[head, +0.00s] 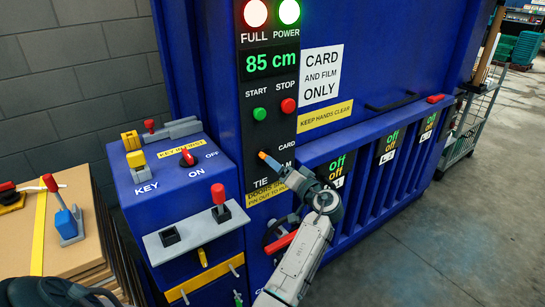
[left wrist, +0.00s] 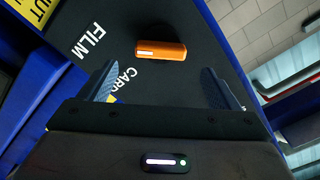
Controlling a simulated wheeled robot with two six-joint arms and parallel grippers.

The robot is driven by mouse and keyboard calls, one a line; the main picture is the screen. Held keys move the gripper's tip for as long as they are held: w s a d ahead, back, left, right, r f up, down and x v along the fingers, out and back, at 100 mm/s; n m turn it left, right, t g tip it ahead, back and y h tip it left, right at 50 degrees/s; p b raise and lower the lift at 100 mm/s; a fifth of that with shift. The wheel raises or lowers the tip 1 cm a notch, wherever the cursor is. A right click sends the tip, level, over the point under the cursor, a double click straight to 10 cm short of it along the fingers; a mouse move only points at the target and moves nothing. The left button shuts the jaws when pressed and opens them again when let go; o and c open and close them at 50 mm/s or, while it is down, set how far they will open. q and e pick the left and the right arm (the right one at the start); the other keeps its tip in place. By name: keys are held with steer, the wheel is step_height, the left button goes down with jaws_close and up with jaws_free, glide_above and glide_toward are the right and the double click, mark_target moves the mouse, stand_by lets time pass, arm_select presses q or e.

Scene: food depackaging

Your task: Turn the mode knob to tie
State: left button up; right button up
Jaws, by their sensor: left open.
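The mode knob is an orange bar (head: 268,159) on the black control panel (head: 272,135). The labels CARD, FILM and TIE stand around it, and FILM is partly hidden by my gripper in the head view. In the left wrist view the knob (left wrist: 162,49) has a white line along its side and lies just beyond my fingertips, crosswise to them. FILM and CARD are readable there; TIE is not. My right gripper is not in view.
The green START button (head: 259,114) and red STOP button (head: 288,106) sit above the knob. A blue key box (head: 150,205) with levers stands left of the panel. Stacked cardboard (head: 85,190) is at far left. The floor (head: 430,250) at right is clear.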

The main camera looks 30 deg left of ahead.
arm_select(q)
steer(key=p+x, duration=0.1)
steer(key=x, duration=0.4)
steer(key=shift+a+p, duration=0.25)
steer(key=shift+p, duration=0.05)
steer(key=shift+c, duration=1.3)
steer(key=c, duration=0.7)
